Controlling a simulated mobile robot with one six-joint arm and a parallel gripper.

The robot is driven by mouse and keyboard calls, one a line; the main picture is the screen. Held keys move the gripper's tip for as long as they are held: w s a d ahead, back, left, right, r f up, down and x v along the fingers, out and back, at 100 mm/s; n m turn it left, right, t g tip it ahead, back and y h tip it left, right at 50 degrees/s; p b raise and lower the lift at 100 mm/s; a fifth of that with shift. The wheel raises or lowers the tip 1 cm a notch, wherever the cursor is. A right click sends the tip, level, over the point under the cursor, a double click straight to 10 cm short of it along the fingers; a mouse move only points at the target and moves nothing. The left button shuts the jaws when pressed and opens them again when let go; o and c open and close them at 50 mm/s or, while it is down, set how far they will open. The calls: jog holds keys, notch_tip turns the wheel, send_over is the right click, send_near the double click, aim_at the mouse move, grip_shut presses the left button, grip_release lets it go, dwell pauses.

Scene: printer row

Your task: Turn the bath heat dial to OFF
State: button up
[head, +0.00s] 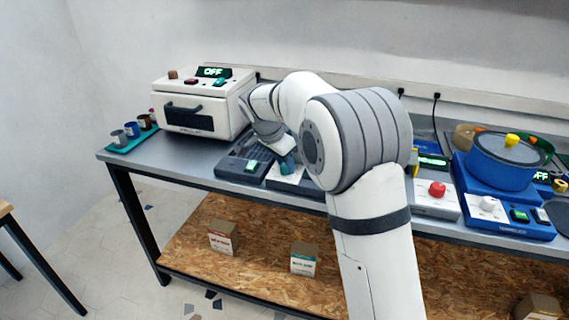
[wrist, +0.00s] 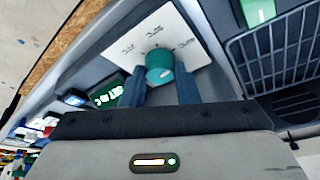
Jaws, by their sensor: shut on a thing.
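A teal dial (wrist: 164,66) stands on a white plate (wrist: 185,38) in the wrist view, with small dark marks around it that I cannot read. My gripper (wrist: 160,88) is shut on this dial, with one blue finger on each side. In the head view, the dial (head: 287,166) shows just below the wrist and the gripper is mostly hidden by my arm. A green-lit display (wrist: 108,92) beside the plate is at an angle, and its reading is unclear. I cannot read a label that names this dial as the bath heat dial.
A white oven-like box (head: 205,106) with an OFF display stands left. A red knob (head: 437,188) sits to the right of my arm. Further right is a blue unit with a blue pot (head: 503,163) and a white knob (head: 488,203). A dark grille (wrist: 278,58) lies close beside the gripper.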

jog(key=n+t+y, duration=0.1)
jog(key=n, duration=0.3)
jog(key=shift+s+d+b, duration=0.1)
jog(key=shift+b, duration=0.3)
jog(key=n+y, duration=0.1)
jog(key=n, duration=0.2)
jog(key=n+y+p, duration=0.1)
jog(key=n, duration=0.2)
jog(key=shift+d+r+t, duration=0.15)
jog(key=shift+t, duration=0.25)
jog(key=n+y+p, duration=0.1)
jog(key=n+y, duration=0.1)
jog(key=n, duration=0.2)
jog(key=shift+d, duration=0.15)
jog(key=n, duration=0.2)
jog(key=n+g+y, duration=0.1)
jog(key=n, duration=0.2)
jog(key=shift+y+b, duration=0.3)
jog(key=shift+b, duration=0.1)
jog(key=o, duration=1)
jog(key=shift+g, duration=0.3)
jog(key=v, duration=0.7)
jog(key=shift+d+r+p, duration=0.2)
jog(key=shift+p, duration=0.1)
